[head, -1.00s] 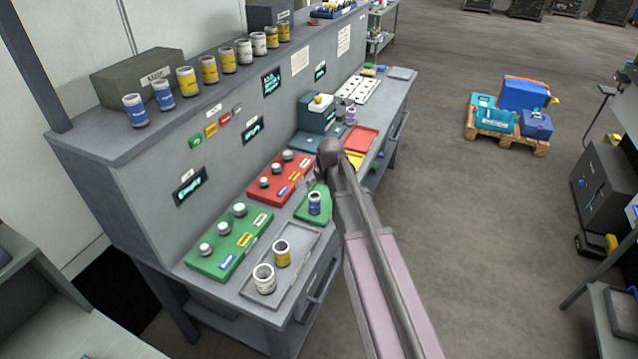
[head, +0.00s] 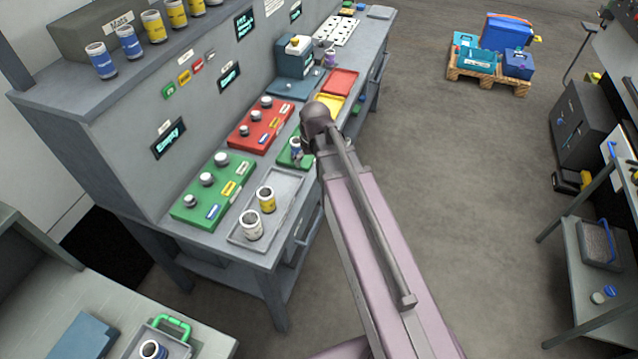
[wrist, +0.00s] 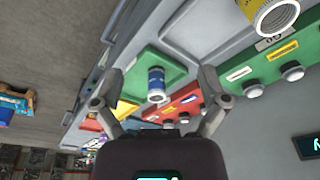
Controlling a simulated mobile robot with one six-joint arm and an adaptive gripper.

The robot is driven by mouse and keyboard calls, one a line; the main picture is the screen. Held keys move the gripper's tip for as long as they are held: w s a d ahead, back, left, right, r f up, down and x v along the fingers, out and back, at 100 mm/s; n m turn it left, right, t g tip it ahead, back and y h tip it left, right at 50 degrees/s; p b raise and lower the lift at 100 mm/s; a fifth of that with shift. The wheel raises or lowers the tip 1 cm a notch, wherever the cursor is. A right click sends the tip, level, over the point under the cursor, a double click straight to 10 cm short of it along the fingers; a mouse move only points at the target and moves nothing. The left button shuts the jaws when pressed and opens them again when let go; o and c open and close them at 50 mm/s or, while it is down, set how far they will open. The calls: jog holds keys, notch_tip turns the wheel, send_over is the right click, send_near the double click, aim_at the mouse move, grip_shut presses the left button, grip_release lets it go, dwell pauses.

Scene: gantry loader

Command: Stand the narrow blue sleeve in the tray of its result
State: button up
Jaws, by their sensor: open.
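The blue sleeve (head: 296,149) with white ends stands on the small green tray (head: 284,159). In the wrist view the sleeve (wrist: 156,86) shows between the fingers, over the green tray (wrist: 172,72). My gripper (wrist: 161,76) is open, with its fingers spread to either side of the sleeve in that picture. I cannot tell how far the sleeve is from the fingers. In the head view my arm hides most of the gripper. A yellow tray (head: 328,106) and a red tray (head: 341,81) lie farther along the bench.
Green (head: 188,207) and red (head: 245,137) panels with round knobs lie beside the trays. Blue and yellow sleeves line the shelf above.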

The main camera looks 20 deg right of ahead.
jog(key=s+m+g, duration=0.1)
jog(key=s+g, duration=0.1)
jog(key=s, duration=0.9)
jog(key=shift+f, duration=0.15)
